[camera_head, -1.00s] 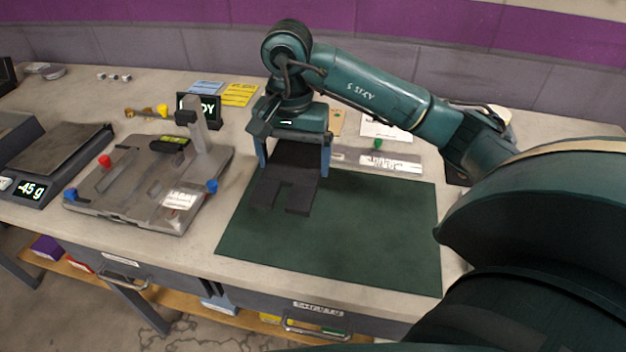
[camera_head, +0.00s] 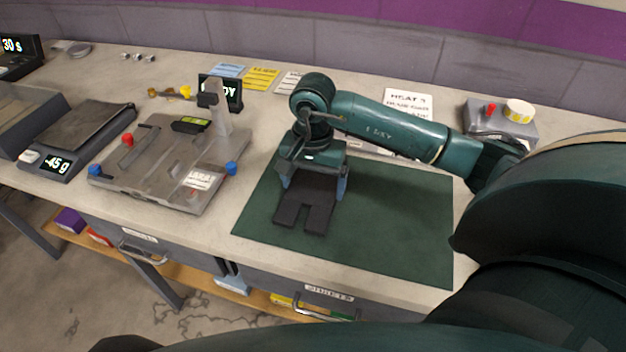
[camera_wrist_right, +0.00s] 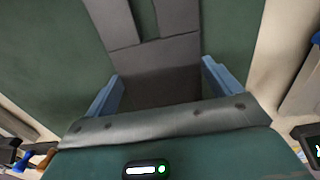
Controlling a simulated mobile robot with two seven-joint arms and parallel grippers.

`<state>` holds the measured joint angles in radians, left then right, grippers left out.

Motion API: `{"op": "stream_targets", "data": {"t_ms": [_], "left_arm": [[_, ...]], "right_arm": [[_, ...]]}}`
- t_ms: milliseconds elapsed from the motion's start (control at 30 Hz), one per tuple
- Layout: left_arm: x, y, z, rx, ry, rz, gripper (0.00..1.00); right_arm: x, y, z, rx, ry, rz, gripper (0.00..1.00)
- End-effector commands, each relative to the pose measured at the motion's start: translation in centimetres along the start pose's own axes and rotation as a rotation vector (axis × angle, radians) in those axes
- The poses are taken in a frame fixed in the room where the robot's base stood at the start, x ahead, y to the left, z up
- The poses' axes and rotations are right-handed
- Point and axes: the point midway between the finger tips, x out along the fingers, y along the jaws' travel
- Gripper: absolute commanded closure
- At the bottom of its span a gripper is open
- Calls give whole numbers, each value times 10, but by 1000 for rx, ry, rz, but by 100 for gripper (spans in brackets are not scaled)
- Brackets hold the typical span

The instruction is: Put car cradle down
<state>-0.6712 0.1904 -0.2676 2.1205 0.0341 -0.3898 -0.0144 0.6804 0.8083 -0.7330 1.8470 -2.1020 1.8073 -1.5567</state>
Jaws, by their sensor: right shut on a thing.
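The car cradle (camera_head: 305,212) is a dark grey, flat block with a slot in its front end. It is at the left part of the green mat (camera_head: 400,220), level with it; I cannot tell whether its underside touches the mat. My right gripper (camera_head: 313,187) is shut on the cradle's back part, one blue finger on each side. In the right wrist view the cradle (camera_wrist_right: 155,62) runs between the fingers, with its slotted end away from the palm and the green mat around it. My left gripper is not in view.
A grey fixture plate (camera_head: 150,170) with red and blue knobs and an upright post stands left of the mat. A scale (camera_head: 85,130) reading -45 g is farther left. Cards and a black display (camera_head: 222,92) are behind. The mat's right part is clear.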

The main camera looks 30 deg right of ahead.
Motion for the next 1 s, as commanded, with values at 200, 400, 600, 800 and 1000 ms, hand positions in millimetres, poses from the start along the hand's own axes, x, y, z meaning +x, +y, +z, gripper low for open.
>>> {"op": "stream_targets", "data": {"t_ms": [200, 400, 600, 800, 1000], "left_arm": [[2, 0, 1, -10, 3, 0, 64], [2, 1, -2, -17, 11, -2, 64], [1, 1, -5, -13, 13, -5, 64], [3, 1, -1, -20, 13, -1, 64], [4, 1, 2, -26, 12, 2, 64]], "right_arm": [[2, 0, 0, 0, 0, 0, 0], [2, 0, 0, 0, 0, 0, 0], [-10, -1, -1, 0, 2, -4, 0], [-52, -1, -1, 0, 5, -5, 0], [-94, -1, -1, 0, 3, -4, 0]]}}
